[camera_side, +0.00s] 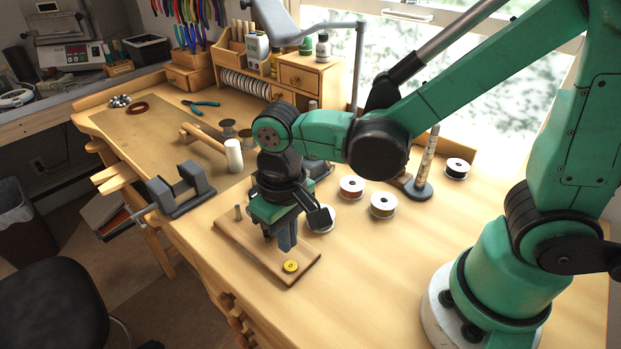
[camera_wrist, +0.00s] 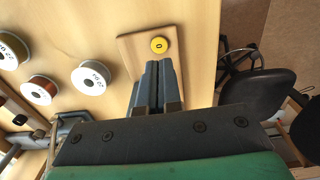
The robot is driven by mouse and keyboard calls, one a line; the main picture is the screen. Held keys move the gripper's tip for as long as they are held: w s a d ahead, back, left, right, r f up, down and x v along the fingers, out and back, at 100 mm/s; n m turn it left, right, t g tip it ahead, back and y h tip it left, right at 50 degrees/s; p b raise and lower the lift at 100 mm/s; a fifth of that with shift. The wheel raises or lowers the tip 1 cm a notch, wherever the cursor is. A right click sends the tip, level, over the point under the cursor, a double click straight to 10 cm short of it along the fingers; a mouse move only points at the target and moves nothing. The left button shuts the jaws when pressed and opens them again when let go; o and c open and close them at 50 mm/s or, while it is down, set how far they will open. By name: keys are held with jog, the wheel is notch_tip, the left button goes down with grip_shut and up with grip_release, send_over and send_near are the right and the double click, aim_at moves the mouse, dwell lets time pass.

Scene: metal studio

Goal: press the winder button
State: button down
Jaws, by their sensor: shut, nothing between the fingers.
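A round yellow button (camera_side: 291,266) sits near the front corner of a flat wooden board (camera_side: 262,260) on the workbench. A small upright peg (camera_side: 238,212) stands at the board's left end. My gripper (camera_side: 287,246) is shut and empty, pointing down over the board, a little behind the button. In the wrist view the button (camera_wrist: 159,45) shows just past the closed fingertips (camera_wrist: 159,64). The fingers hide much of the board (camera_wrist: 135,46) in that view. I cannot tell exactly how high the fingertips are.
Wire spools (camera_side: 352,188) (camera_side: 383,205) lie to the right of the board, and another spool (camera_side: 456,169) is farther back. A grey vise (camera_side: 182,190) stands at the left bench edge. The bench front right of the board is clear.

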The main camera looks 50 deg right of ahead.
aim_at(289, 265)
jog(key=shift+f, duration=2.2)
jog(key=shift+f, duration=0.8)
jog(key=shift+r, duration=0.1)
notch_tip(289, 265, up, 9)
jog(key=shift+w, duration=0.1)
jog(key=d+r+t, duration=0.4)
jog(key=d+t, duration=0.3)
jog(key=d, duration=0.3)
jog(key=shift+w+d+r, duration=0.2)
jog(key=shift+w+r, duration=0.1)
jog(key=shift+w, duration=0.05)
